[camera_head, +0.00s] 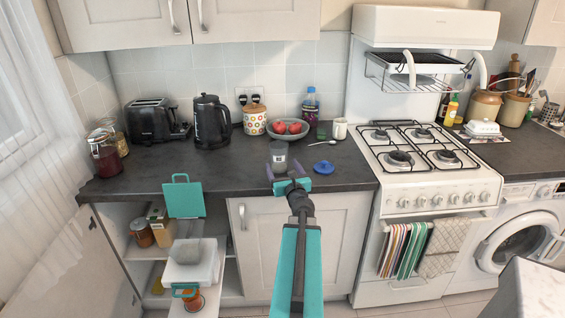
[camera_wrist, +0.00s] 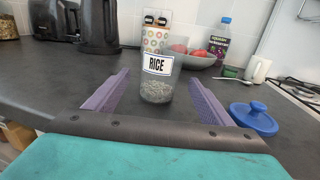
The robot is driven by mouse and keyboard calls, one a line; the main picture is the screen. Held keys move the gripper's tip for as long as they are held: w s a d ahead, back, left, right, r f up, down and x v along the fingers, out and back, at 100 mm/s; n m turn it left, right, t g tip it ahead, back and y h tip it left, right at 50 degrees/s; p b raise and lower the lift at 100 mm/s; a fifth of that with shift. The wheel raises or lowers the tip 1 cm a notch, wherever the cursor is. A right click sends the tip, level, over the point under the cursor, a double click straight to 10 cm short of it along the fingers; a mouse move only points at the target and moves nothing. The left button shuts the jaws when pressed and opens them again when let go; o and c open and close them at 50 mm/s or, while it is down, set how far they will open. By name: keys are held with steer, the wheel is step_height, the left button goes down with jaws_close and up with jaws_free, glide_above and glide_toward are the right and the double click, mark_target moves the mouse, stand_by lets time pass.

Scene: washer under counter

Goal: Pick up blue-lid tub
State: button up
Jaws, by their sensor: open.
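A clear tub with a white RICE label (camera_wrist: 157,64) stands upright on the dark counter, with grains in its bottom; it also shows in the head view (camera_head: 279,154). No lid is on it. A blue lid with a knob (camera_wrist: 252,119) lies on the counter to its right, also seen in the head view (camera_head: 323,167). My gripper (camera_head: 283,168) is open, low over the counter. In the wrist view its purple fingers (camera_wrist: 159,82) show on either side of the tub, with a gap at each side. Nothing is held.
A bowl of red fruit (camera_head: 287,129), a patterned canister (camera_head: 255,120), a bottle (camera_head: 310,104), a white mug (camera_head: 339,129) and a spoon (camera_head: 322,143) are behind the tub. A kettle (camera_head: 211,122) and toaster (camera_head: 155,120) stand left. The stove (camera_head: 425,165) is right.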

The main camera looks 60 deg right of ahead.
mark_target(279, 159)
stand_by(0.4)
steer(key=shift+p+x, duration=1.05)
steer(key=shift+x, duration=1.55)
steer(key=shift+r, duration=0.1)
steer(key=c, duration=1.7)
steer(key=shift+o, duration=0.2)
steer(key=shift+r, duration=0.15)
